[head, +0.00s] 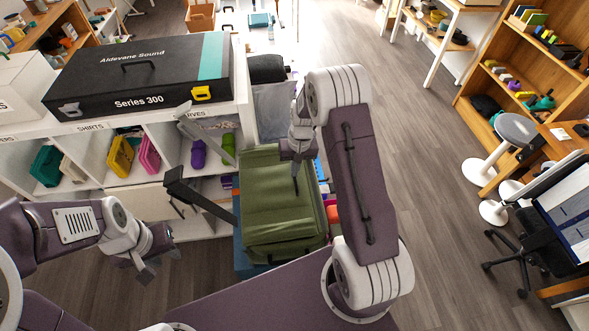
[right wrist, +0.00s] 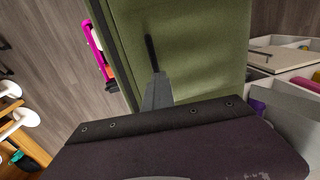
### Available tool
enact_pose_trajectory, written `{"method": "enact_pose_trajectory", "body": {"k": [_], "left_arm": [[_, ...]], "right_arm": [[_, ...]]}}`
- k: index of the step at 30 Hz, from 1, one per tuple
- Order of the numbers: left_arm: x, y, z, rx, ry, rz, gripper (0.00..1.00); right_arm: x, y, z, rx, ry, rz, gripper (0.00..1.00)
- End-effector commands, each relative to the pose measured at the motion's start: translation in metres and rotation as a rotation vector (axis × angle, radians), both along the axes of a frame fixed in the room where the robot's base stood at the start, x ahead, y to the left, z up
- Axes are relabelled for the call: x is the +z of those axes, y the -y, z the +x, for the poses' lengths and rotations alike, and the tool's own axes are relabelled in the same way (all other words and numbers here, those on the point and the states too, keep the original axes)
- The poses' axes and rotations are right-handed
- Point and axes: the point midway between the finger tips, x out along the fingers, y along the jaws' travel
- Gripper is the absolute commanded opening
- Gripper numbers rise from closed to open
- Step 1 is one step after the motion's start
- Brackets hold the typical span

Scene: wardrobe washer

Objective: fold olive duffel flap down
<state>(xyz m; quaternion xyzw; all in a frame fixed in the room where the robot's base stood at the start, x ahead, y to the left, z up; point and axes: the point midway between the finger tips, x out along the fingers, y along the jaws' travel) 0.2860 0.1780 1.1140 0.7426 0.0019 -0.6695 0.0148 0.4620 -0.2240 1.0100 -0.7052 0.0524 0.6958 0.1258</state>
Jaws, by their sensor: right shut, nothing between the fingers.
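The olive duffel (head: 280,215) lies just below the middle of the head view, in front of the white shelving. Its upper panel looks broad and fairly flat, with a rounded bulge along the near side. I cannot clearly tell the flap's edge from the body. My right gripper (head: 296,190) is shut and empty, pointing down over the duffel's upper right part. In the right wrist view its dark fingertips (right wrist: 149,42) lie over the olive fabric (right wrist: 200,50); contact cannot be told. My left gripper (head: 155,267) appears open and empty, low at the left, apart from the duffel.
A black case (head: 145,75) sits on the white shelving (head: 120,195), whose cubbies hold colored items. A dark angled bar (head: 200,200) sticks out left of the duffel. A blue surface (head: 243,262) shows beneath the duffel. Open floor (head: 425,150) lies to the right.

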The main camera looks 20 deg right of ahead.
Motion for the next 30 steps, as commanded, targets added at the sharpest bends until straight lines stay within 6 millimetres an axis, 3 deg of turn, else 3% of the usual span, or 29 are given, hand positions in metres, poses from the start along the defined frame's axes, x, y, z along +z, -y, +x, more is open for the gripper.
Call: {"method": "enact_pose_trajectory", "body": {"k": [11, 15, 25, 30], "left_arm": [[0.0, 0.0, 0.0, 0.0, 0.0, 0.0, 0.32], [0.0, 0.0, 0.0, 0.0, 0.0, 0.0, 0.32], [-0.001, 0.0, 0.0, 0.0, 0.0, 0.0, 0.32], [-0.01, 0.0, 0.0, 0.0, 0.0, 0.0, 0.32]], "right_arm": [[0.0, 0.0, 0.0, 0.0, 0.0, 0.0, 0.0], [0.0, 0.0, 0.0, 0.0, 0.0, 0.0, 0.33], [0.002, 0.0, 0.0, 0.0, 0.001, 0.0, 0.33], [0.03, 0.004, 0.001, -0.001, 0.007, -0.001, 0.33]]}}
